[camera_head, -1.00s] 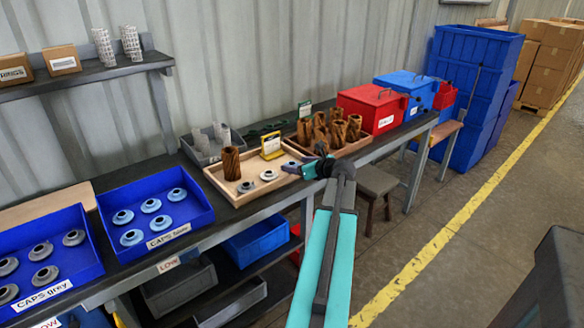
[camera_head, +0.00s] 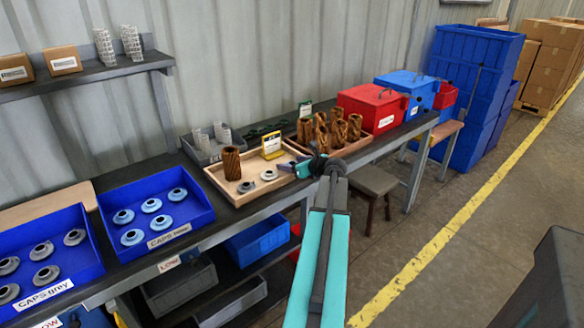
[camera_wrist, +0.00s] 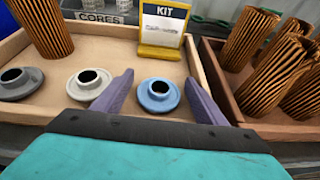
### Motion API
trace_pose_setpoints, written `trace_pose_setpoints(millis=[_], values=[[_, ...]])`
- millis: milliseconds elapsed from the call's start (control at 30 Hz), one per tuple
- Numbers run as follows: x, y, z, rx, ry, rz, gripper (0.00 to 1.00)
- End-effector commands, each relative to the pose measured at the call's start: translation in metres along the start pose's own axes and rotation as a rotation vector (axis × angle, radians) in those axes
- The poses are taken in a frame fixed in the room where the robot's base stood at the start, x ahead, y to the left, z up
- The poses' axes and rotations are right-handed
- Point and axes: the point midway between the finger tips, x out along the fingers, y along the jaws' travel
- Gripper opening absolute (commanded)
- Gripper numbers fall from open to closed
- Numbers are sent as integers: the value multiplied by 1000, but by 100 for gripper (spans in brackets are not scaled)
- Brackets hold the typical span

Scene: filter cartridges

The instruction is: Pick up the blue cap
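A blue cap (camera_wrist: 158,93), a flanged ring with a raised dark-holed neck, lies flat on the wooden tray (camera_wrist: 105,32) in the wrist view. My gripper (camera_wrist: 158,78) is open, with one purple finger on each side of this cap. I cannot tell whether the fingers touch it. In the head view my gripper (camera_head: 291,166) is at the tray's right end and hides most of that cap. Several more blue caps (camera_head: 151,205) sit in the blue bin (camera_head: 200,212) labelled for caps.
Two greyish caps (camera_wrist: 89,83) (camera_wrist: 18,82) and a brown pleated filter (camera_wrist: 42,27) share the tray. A yellow KIT sign (camera_wrist: 161,27) stands behind the blue cap. A brown box (camera_wrist: 215,80) of pleated filters adjoins at right.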

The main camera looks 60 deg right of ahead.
Motion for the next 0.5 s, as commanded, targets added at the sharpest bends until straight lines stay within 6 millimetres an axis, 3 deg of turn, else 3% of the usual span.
trace_pose_setpoints(millis=[33, 200, 500], values=[[0, 0, 0, 0, 0, 0, 57], [0, 0, 0, 0, 0, 0, 29], [0, -1, 0, 0, 0, -1, 29]])
